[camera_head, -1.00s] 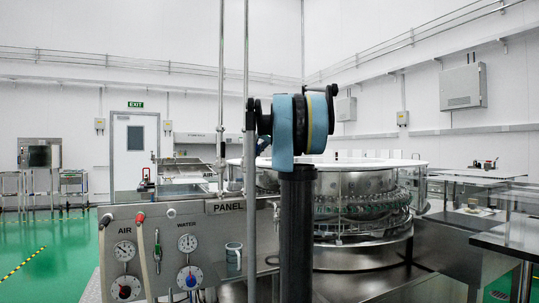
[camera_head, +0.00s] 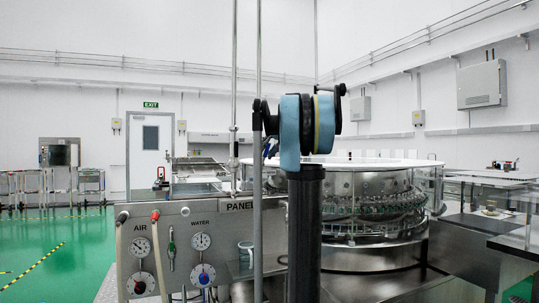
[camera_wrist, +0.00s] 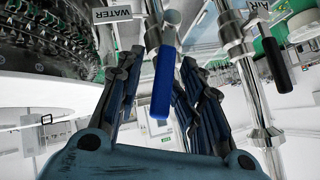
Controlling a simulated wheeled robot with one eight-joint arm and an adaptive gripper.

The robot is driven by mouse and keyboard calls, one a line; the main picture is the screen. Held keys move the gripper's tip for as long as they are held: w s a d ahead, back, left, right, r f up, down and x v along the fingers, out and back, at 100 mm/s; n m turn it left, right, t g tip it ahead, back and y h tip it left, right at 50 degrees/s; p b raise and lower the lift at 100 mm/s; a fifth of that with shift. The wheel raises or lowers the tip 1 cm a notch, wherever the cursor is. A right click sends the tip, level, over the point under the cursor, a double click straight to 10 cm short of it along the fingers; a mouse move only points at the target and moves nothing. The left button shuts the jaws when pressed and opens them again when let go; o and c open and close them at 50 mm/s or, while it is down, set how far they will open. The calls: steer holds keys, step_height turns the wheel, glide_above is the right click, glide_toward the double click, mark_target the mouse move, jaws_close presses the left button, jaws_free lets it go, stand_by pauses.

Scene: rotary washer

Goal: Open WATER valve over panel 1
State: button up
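The blue valve handle (camera_wrist: 163,85) hangs from a steel pipe next to the WATER label (camera_wrist: 118,14) in the wrist view. My gripper (camera_wrist: 155,80) is open, with one dark finger on each side of this handle in the picture. I see a gap on the left; whether the right finger touches it, I cannot tell. A second, dark-gripped handle (camera_wrist: 276,62) is on the pipe by the AIR label (camera_wrist: 256,10), right of my fingers.
The panel has an air gauge (camera_head: 141,247) and a water gauge (camera_head: 201,241). A large round steel washer (camera_head: 375,205) stands right of my arm. Thin vertical pipes (camera_head: 235,100) rise behind the panel. Green floor (camera_head: 70,240) at the left is open.

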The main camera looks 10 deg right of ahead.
steer(key=v, duration=0.7)
steer(key=shift+s+d+r, duration=0.2)
steer(key=shift+s+r, duration=0.05)
steer(key=shift+s, duration=0.05)
steer(key=shift+c, duration=0.6)
